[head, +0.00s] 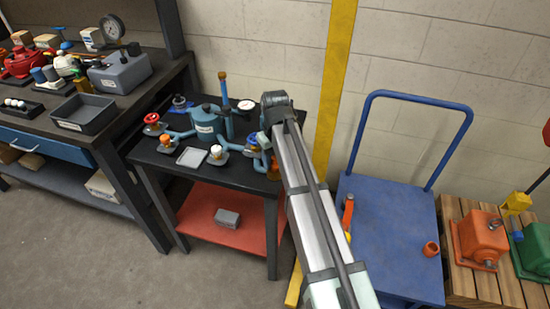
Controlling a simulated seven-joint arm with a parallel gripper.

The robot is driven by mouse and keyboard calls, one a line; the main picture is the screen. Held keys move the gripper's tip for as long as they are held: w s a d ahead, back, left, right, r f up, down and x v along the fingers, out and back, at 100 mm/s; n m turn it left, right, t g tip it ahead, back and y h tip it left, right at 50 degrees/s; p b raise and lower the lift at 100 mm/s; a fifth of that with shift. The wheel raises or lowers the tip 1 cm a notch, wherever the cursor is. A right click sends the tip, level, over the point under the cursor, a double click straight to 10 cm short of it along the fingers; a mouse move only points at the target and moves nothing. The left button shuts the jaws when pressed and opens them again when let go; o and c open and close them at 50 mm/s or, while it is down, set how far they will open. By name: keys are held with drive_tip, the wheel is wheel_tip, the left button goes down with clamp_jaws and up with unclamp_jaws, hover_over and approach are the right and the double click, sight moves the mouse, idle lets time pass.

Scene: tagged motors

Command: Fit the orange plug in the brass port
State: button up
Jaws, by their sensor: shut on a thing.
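My arm reaches in from the bottom and its end bends down over the right side of the black-topped table (180,165). My gripper (266,143) is small and mostly hidden by my own arm. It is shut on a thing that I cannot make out. A small orange-brown piece (273,172) shows just below it at the table's right edge; I cannot tell whether this is the orange plug or the brass port. A fitting with an orange top (166,140) stands left of the blue pump body (207,120). Contact between plug and port is hidden.
A yellow post (335,80) stands behind my arm. A blue cart (385,215) is at the right.

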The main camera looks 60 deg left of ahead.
drive_tip(key=shift+f, duration=0.6)
drive_tip(key=shift+s+d+f, duration=0.1)
drive_tip(key=shift+d+f, duration=0.15)
drive_tip(key=shift+f, duration=0.2)
idle(0.8)
drive_tip(key=o, duration=0.9)
drive_tip(key=shift+o, duration=1.1)
drive_tip(key=shift+r, duration=0.25)
drive_tip(key=shift+a+r, duration=0.15)
drive_tip(key=shift+r, duration=0.85)
drive_tip(key=shift+a+r, duration=0.1)
drive_tip(key=shift+r, duration=3.3)
